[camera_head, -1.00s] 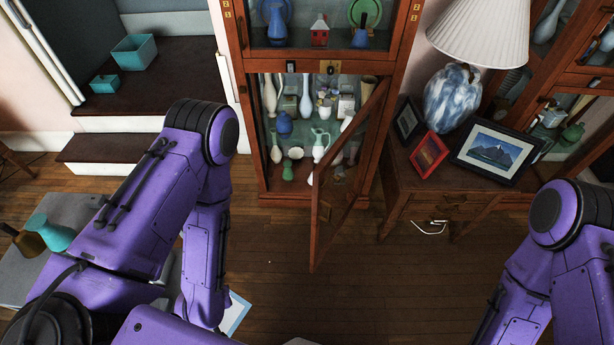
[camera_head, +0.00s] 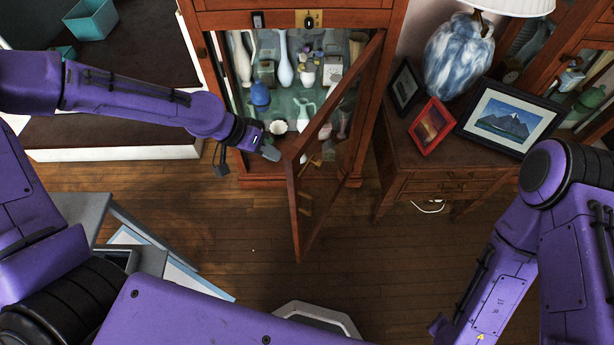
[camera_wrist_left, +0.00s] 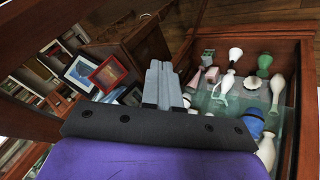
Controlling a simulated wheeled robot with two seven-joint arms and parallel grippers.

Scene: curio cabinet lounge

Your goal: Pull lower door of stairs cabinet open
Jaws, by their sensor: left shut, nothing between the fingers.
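The lower door (camera_head: 341,105) of the tall wooden cabinet (camera_head: 275,183) stands partly open, hinged on the right, its free edge swung out toward me. It is a wooden frame with a glass pane. My left gripper (camera_head: 272,154) is shut and empty, in front of the opening, just left of the door's free edge on its inner side. I cannot tell whether it touches the door. In the left wrist view the closed fingers (camera_wrist_left: 163,84) point toward the cabinet's lower compartment. My right arm shows at the right, but its gripper is out of view.
Vases, a blue jar (camera_head: 260,94) and other small pieces fill the shelves behind the door. A side table (camera_head: 437,187) with framed pictures and a blue-white lamp (camera_head: 459,55) stands close right. White-edged steps (camera_head: 115,152) are at left. The wooden floor before the door is clear.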

